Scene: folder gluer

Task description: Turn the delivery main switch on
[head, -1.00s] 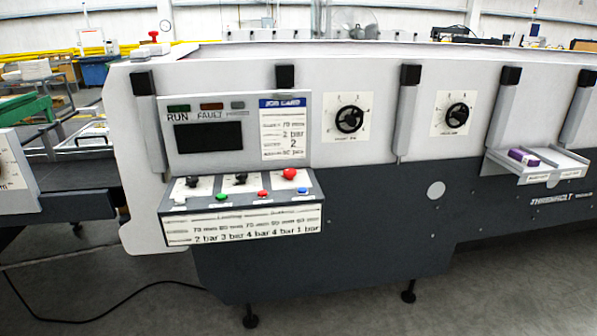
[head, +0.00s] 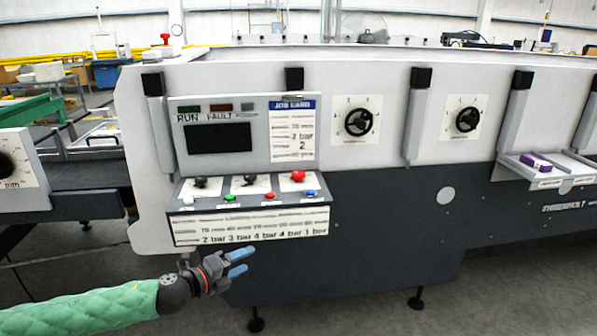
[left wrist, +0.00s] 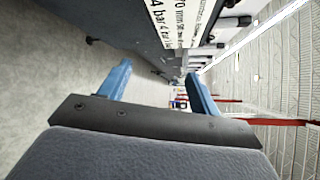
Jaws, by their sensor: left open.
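The control panel (head: 248,228) on the machine's front carries two black rotary switches, a left one (head: 200,182) and a right one (head: 249,180). I cannot read their labels, so I cannot tell which is the delivery main switch. My left gripper (head: 251,260) is open and empty, with blue fingers, below the panel's front edge and apart from it. The left wrist view shows its two fingers (left wrist: 157,72) spread, with the panel's printed strip (left wrist: 180,22) beyond them at the top. My right gripper is not in view.
The panel also has a red mushroom button (head: 298,176) and small green, red and blue buttons. Two round dials (head: 359,122) (head: 467,120) are on the machine face. A small tray (head: 525,175) holding a purple box juts out at right. Floor in front is clear.

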